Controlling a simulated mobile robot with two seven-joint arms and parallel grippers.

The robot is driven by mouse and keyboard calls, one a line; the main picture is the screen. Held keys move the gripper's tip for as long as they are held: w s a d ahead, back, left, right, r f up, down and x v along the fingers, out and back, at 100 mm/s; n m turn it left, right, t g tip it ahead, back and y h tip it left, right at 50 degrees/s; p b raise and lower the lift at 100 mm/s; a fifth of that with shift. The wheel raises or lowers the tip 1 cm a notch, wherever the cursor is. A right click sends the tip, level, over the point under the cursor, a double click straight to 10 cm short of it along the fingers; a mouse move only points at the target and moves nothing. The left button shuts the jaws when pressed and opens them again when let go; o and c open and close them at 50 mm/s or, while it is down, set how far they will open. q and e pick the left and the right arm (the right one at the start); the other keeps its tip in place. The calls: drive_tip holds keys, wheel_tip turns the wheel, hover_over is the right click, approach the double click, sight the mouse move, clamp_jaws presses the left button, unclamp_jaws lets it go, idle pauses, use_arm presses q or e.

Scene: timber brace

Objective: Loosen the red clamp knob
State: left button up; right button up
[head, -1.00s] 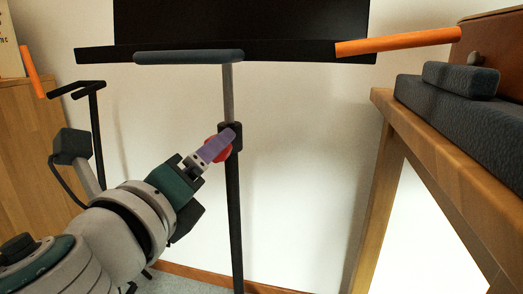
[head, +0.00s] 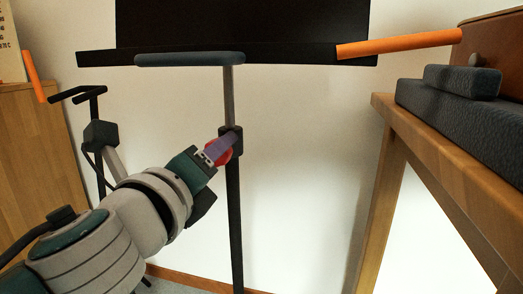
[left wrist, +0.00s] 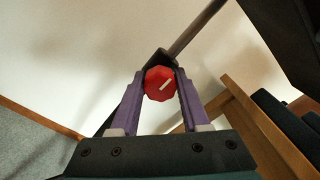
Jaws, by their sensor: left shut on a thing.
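The red clamp knob (left wrist: 159,84) sits on the black clamp collar of a stand's upright post. In the left wrist view it is a faceted red disc with a pale mark slanting up to the right. My left gripper (left wrist: 160,88) has its purple fingers on either side of the knob, shut on it. In the head view the left gripper (head: 225,146) reaches the collar (head: 236,140) from the lower left, and its fingers partly hide the red knob (head: 227,154). My right gripper does not show.
The stand's black desk (head: 240,25) is above the collar, with a blue-grey bar (head: 190,59) and an orange rod (head: 400,43). A wooden table (head: 420,140) with dark padded blocks (head: 450,98) stands at right. A wooden cabinet (head: 40,160) is at left.

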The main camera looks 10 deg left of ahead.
use_arm(q)
clamp_jaws()
